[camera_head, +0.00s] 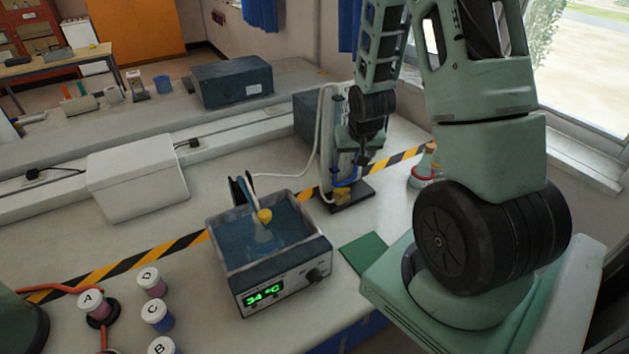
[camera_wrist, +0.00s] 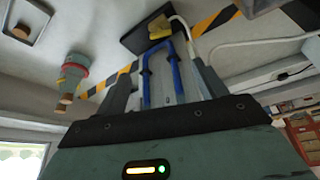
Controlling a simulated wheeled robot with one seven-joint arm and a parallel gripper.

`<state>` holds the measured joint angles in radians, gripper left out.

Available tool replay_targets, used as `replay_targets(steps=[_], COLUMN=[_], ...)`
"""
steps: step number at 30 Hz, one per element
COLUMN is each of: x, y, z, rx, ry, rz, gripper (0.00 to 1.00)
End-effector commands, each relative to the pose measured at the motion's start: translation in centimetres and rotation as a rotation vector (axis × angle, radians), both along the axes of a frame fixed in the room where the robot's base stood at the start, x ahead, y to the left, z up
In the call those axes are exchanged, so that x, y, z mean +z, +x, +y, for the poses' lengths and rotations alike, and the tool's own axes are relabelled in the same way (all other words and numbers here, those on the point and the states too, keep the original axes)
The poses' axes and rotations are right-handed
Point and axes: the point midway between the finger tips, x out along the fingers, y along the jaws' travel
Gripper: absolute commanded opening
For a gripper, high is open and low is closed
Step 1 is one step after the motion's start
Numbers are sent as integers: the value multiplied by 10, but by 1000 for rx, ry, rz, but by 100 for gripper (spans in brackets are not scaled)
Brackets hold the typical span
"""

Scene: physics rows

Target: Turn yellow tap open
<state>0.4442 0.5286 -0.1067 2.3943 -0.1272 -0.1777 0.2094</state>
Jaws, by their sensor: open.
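A yellow tap (camera_head: 343,196) sits low on a stand apparatus, just above its black base (camera_head: 352,200). It also shows in the wrist view (camera_wrist: 159,28), beyond the ends of my fingers. Blue tubing (camera_wrist: 173,75) rises from near it, between my fingers in that view, and the blue part also shows in the head view (camera_head: 346,178). My gripper (camera_head: 364,158) points down beside the stand, above the tap. In the wrist view, its fingers (camera_wrist: 162,68) are apart, and I see no contact with the tap. The tap's handle angle is too small to tell.
A flask with a red ring (camera_head: 424,172) stands right of the apparatus. A water bath (camera_head: 275,283) with a yellow-topped flask (camera_head: 264,217) is at front left. A white hose (camera_head: 318,140) loops left of the stand. A green mat (camera_head: 364,252) lies in front.

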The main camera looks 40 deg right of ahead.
Motion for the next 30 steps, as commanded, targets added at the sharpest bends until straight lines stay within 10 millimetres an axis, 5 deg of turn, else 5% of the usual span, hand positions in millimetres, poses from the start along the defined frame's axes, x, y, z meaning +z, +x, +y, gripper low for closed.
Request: replay_targets(steps=[8, 30], x=[-17, -123], y=[1, 38], z=[-5, -30], rx=[-13, -12], ry=[6, 6], rz=[10, 7], gripper=[71, 71])
